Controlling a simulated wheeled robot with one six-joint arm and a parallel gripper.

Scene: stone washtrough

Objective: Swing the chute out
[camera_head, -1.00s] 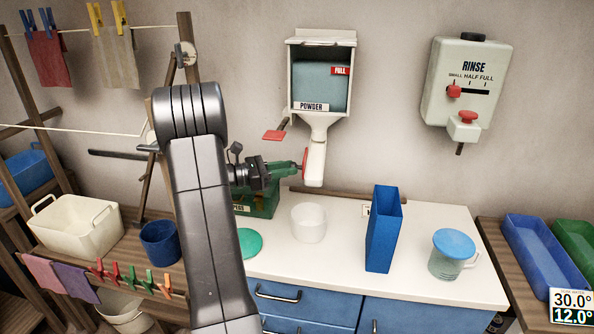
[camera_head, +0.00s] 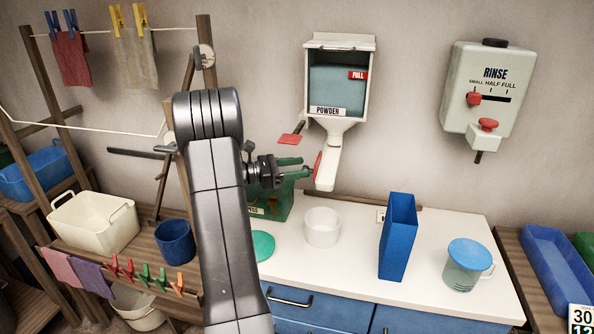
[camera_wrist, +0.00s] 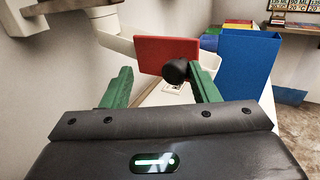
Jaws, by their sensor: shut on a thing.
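The white chute (camera_head: 331,167) hangs under the funnel of the powder box (camera_head: 338,82), its lower end tilted a little left and out over the counter. A red plate (camera_head: 318,166) stands on its left side. My gripper (camera_head: 308,167) reaches it from the left, its green fingers shut on the red plate. In the wrist view the red plate (camera_wrist: 155,55) is at the finger ends (camera_wrist: 162,75), with a black knob (camera_wrist: 176,72) before it and the chute (camera_wrist: 113,40) to its left. The exact contact at the fingertips is hard to see.
A white cup (camera_head: 322,228) stands on the counter below the chute. A tall blue container (camera_head: 397,238) and a lidded jug (camera_head: 467,264) stand further right. A red lever (camera_head: 291,138) sticks out left of the funnel. A green box (camera_head: 272,203) is below my gripper.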

